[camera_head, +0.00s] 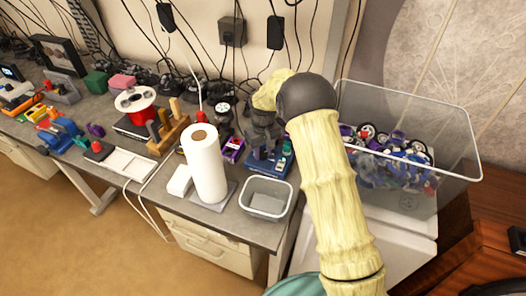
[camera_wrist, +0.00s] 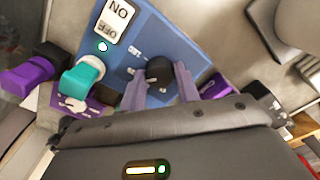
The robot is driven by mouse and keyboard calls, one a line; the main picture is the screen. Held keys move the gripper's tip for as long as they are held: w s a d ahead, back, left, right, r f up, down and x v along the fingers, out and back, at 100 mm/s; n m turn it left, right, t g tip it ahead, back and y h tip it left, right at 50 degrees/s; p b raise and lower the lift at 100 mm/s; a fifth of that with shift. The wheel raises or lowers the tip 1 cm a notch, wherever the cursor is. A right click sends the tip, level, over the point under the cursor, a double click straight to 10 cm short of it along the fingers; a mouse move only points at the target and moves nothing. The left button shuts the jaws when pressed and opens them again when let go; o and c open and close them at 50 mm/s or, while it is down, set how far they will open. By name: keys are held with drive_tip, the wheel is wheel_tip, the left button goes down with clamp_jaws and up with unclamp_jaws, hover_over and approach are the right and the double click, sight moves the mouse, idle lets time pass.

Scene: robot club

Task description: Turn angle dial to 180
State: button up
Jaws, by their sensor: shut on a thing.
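The angle dial (camera_wrist: 158,70) is a small dark round knob on a blue panel (camera_wrist: 140,35) with white markings around it. The fingers and the gripper body hide the lower part of the panel, and I cannot read the dial's setting. In the head view the blue device (camera_head: 268,166) sits on the bench below my gripper, which mostly hides the dial.
A paper towel roll (camera_head: 205,165) stands left of the device. A large clear tub (camera_head: 400,185) of small wheeled parts is at the right. Cables and dark gadgets line the wall behind.

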sight(263, 153)
drive_tip(key=m, duration=0.5)
drive_tip(key=shift+w+a+r+m, duration=0.1)
drive_tip(key=shift+r+m, duration=0.05)
drive_tip(key=shift+m, duration=0.15)
drive_tip(key=m, duration=0.4)
drive_tip(key=shift+m, duration=0.3)
drive_tip(key=o, duration=0.7)
drive_tip(key=shift+o, duration=1.4)
wheel_tip(263, 153, up, 17)
drive_tip(key=b, duration=0.2)
drive_tip(key=shift+r, duration=0.15)
